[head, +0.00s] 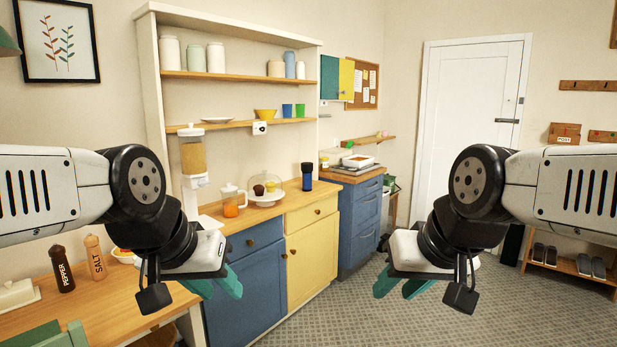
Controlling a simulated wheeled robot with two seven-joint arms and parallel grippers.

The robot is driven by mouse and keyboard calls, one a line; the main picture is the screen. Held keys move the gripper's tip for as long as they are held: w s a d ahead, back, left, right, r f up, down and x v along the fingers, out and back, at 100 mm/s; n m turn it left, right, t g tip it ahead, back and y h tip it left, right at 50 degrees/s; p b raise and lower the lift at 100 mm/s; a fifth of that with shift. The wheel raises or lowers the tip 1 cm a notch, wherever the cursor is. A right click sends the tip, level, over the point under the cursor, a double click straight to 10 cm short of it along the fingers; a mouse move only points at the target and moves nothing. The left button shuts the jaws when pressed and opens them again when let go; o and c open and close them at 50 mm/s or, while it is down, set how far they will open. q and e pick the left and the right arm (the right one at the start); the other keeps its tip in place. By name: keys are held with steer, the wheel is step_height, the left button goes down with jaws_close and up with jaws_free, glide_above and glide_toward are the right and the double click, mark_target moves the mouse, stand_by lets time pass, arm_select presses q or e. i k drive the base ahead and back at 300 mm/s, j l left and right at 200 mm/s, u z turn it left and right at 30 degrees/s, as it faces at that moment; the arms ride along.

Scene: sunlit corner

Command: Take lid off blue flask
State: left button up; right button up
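The blue flask (307,183) stands upright at the right end of the wooden counter, beside a glass dome. Its dark lid (307,167) sits on top of it. My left gripper (226,290) hangs in front of the blue cabinet, nearer to me than the flask and lower in the picture. My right gripper (402,290) hangs over the patterned floor, to the right of the flask and lower in the picture. Both have teal fingers that look apart, with nothing between them. Neither touches the flask.
A shelf (240,125) runs above. A wooden table (100,306) is at lower left. Floor in the middle is clear.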

mark_target(307, 176)
steer(key=i+l, duration=0.1)
steer(key=i, duration=1.8)
steer(key=u, duration=0.05)
